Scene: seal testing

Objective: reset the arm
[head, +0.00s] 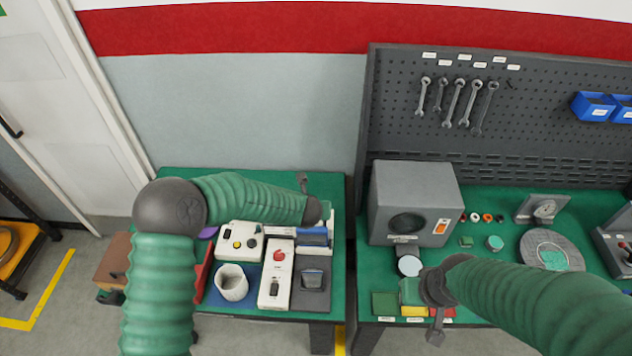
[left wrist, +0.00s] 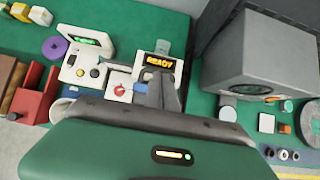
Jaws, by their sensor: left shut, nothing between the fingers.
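My left arm reaches over the left green bench (head: 180,180) in the head view. My left gripper (head: 327,212) is at its end, above the bench's right part and mostly hidden by the wrist. My right gripper (head: 436,332) points down near the front edge of the right bench. Its fingers are small and dark, and their opening cannot be made out.
A white device with buttons (head: 240,243), a red-button box (head: 277,275) and a white cup (head: 231,282) crowd the left bench. A large grey box (head: 415,200) stands on the right bench before a pegboard (head: 560,75). A gap separates the benches.

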